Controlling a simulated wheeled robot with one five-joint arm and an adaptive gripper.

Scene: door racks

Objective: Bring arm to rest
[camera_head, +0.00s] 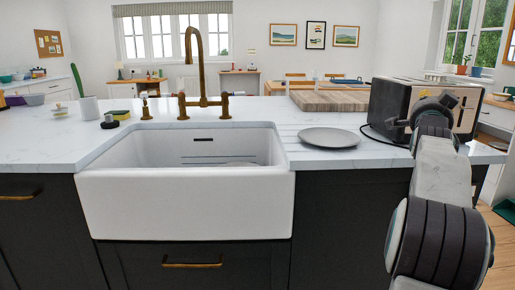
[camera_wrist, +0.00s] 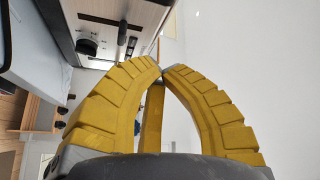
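My arm (camera_head: 440,180) rises at the right of the head view, in front of the toaster and the counter's right end. My gripper is not clearly visible there. In the wrist view my gripper (camera_wrist: 161,69) has two yellow ribbed fingers that curve in until their tips meet or nearly meet. I see no object held at the tips. A narrow yellow strip shows between the fingers, and I cannot tell what it is.
A white counter (camera_head: 345,162) holds a sink (camera_head: 190,203) with a brass tap (camera_head: 202,100), a grey plate (camera_head: 329,138), a wooden board (camera_head: 330,100) and a dark toaster (camera_head: 390,104). A sponge (camera_head: 117,115) and a cup (camera_head: 90,110) stand left. Floor shows at far right.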

